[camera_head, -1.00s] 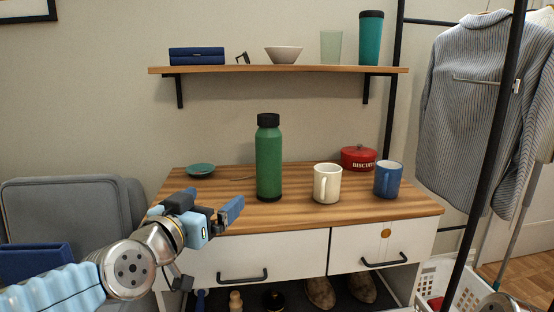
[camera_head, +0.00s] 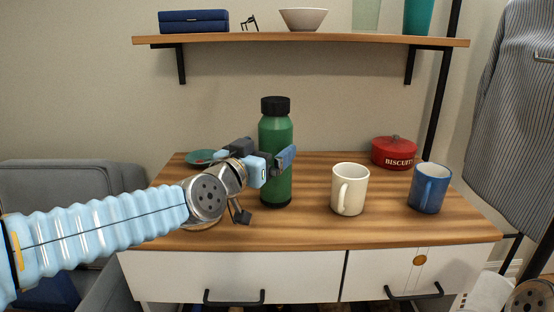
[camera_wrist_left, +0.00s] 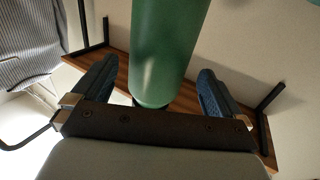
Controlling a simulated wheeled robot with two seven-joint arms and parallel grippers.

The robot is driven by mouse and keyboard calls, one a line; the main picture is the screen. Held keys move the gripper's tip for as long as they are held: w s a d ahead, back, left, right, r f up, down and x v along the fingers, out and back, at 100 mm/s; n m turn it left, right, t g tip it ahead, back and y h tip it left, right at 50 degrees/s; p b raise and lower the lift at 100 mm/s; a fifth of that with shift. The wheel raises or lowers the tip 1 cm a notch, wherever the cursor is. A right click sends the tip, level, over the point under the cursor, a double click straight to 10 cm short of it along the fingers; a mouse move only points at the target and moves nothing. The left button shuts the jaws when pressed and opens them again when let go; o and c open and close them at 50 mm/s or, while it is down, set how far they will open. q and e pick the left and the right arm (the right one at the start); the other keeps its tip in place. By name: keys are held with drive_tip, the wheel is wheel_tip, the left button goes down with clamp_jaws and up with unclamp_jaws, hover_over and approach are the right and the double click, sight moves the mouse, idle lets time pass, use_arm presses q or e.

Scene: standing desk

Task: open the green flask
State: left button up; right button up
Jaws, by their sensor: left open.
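The green flask (camera_head: 275,136) stands upright on the desk with its black lid (camera_head: 275,106) on. My left gripper (camera_head: 281,160) is open at the flask's body, below the lid. One blue finger shows in front of the flask in the head view. In the left wrist view the green flask body (camera_wrist_left: 166,45) lies between the two blue fingers of my left gripper (camera_wrist_left: 155,92), with a gap on each side. The gripper's palm hides the flask's lid end there, apart from a small dark bit.
A white mug (camera_head: 349,190) and a blue mug (camera_head: 428,189) stand right of the flask. A red biscuit tin (camera_head: 394,153) is behind them. A teal dish (camera_head: 200,157) lies at the back left. A shelf (camera_head: 300,41) hangs above the wooden desk (camera_head: 310,230).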

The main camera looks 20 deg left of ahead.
use_arm(q)
drive_tip(key=x, duration=0.6)
drive_tip(key=shift+w+d+p, duration=0.1)
drive_tip(key=shift+w+p, duration=0.1)
drive_tip(key=shift+p, duration=0.15)
drive_tip(key=shift+f, duration=0.1)
drive_tip(key=c, duration=1.6)
